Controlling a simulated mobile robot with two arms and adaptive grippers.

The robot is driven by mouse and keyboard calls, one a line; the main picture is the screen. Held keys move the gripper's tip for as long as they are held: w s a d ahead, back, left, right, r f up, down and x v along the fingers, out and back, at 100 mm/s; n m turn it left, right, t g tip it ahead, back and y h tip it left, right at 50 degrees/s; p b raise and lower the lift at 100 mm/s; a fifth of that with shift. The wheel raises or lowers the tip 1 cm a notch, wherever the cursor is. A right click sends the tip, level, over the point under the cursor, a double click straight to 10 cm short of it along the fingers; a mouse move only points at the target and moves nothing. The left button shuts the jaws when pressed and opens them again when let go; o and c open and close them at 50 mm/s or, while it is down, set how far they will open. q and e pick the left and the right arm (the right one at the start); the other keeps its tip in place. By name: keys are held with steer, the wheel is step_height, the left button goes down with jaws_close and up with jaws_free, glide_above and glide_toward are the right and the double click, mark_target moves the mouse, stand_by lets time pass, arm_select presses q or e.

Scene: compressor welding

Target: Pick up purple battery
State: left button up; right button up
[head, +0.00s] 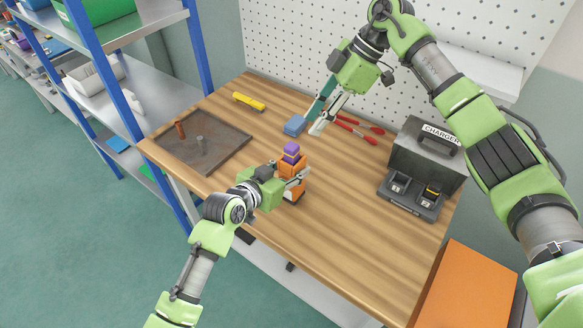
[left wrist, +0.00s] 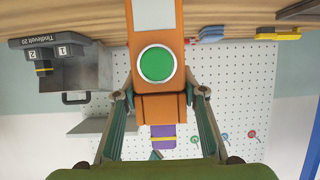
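The purple battery (head: 291,151) sits on top of an upright orange device (head: 293,167) on the wooden table. In the left wrist view, which is upside down, the battery (left wrist: 162,136) shows below the orange device (left wrist: 158,15), which has a round green button. My left gripper (head: 297,180) is at the orange device, with its fingers closed on both sides of the orange body, just short of the battery. My right gripper (head: 315,122) is open above the table behind the battery, near a blue block (head: 295,125). Nothing shows between its fingers.
A grey charger (head: 425,152) stands at right; one of its two slots holds a yellow-striped piece. Red-handled pliers (head: 358,128), a yellow item (head: 249,101) and a dark tray (head: 218,134) with two upright posts lie on the table. The front right tabletop is clear.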

mark_target(292, 146)
steer(key=o, duration=0.4)
steer(key=s+a+r+n+t+h, duration=0.1)
steer(key=s+n+t, duration=0.1)
steer(key=n, duration=1.2)
steer(key=s+a+r+n+t+h, duration=0.1)
steer(key=r+n, duration=0.1)
steer(key=n, duration=1.1)
steer(key=shift+t, duration=0.3)
steer(key=x, duration=0.7)
steer(key=shift+d, duration=0.1)
steer(key=x, duration=0.5)
steer(key=shift+s+f, duration=0.1)
steer(key=shift+s, duration=0.2)
jaws_close()
